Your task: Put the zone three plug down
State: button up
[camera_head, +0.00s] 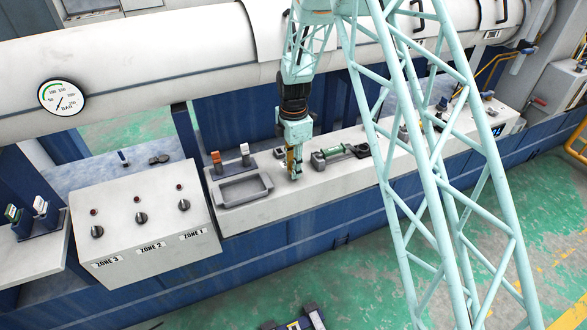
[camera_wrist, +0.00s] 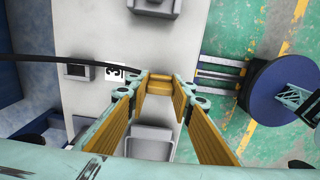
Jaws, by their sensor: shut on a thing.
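My gripper (camera_wrist: 159,92) reaches down over the light bench top in the wrist view, its yellow-padded fingers shut on a small yellow-brown block (camera_wrist: 160,81). I take this block to be the zone three plug; the fingers hide its sides. A black cable (camera_wrist: 60,61) runs from the left edge to the fingertips. A white tag with a 3 (camera_wrist: 115,72) lies beside the cable in the picture. In the head view my gripper (camera_head: 293,172) points down at the bench, right of a grey tray. The plug cannot be made out there, and I cannot tell whether it touches the bench.
The grey shallow tray (camera_head: 222,199) is on the bench, with orange and white switch-like parts (camera_head: 230,159) behind it. A dark and green device (camera_head: 338,155) is right of my gripper. The ZONE control box (camera_head: 145,220) stands left. A grey square fitting (camera_wrist: 78,71) is near the cable.

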jog(key=shift+f, duration=0.15)
jog(key=o, duration=0.7)
jog(key=shift+o, duration=0.2)
notch_tip(320, 180, up, 12)
jog(key=p, duration=0.2)
jog(key=shift+r, duration=0.2)
dwell(0.5)
jog(key=shift+r, duration=0.1)
